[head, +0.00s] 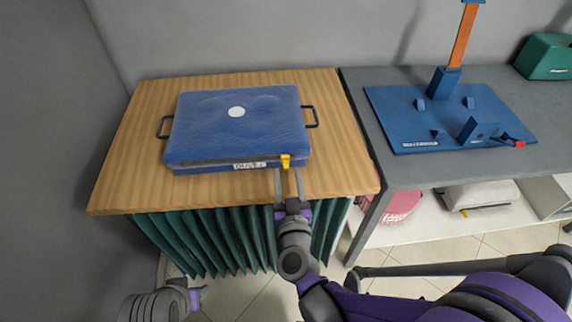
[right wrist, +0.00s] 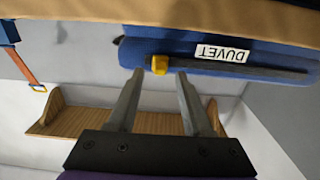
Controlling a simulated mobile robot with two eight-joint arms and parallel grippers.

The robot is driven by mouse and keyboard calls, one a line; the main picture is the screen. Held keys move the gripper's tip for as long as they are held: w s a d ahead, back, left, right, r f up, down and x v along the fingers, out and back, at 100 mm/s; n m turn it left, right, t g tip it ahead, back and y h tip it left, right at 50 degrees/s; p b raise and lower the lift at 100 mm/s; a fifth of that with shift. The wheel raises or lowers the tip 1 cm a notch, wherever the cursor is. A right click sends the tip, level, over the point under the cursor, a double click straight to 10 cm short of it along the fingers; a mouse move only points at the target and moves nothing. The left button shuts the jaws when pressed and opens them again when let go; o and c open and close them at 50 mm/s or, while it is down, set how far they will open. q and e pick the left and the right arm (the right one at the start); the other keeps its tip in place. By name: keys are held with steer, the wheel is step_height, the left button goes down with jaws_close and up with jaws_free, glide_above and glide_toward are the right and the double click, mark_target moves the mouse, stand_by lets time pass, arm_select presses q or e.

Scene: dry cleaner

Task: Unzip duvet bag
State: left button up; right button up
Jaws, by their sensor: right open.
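The blue duvet bag (head: 238,125) lies flat on the wooden table, with a white round patch on top and a black handle at each side. Its front side bears a DUVET label (head: 249,165) and a dark zip line. The yellow zip pull (head: 286,161) sits near the bag's front right corner; it also shows in the right wrist view (right wrist: 160,64). My right gripper (head: 288,172) is open, its fingertips just in front of the pull, one to each side, and not closed on it. Part of my left arm shows at the bottom left; its finger state is unclear.
The wooden table (head: 125,180) has a green pleated curtain (head: 205,240) below its front edge. A grey counter (head: 368,135) adjoins on the right, with a blue board (head: 450,115) and a green case (head: 545,57). A shelf below it holds a pale folded bag (head: 478,194).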

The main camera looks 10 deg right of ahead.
mark_target(286, 169)
steer(key=shift+w, duration=2.1)
jaws_close()
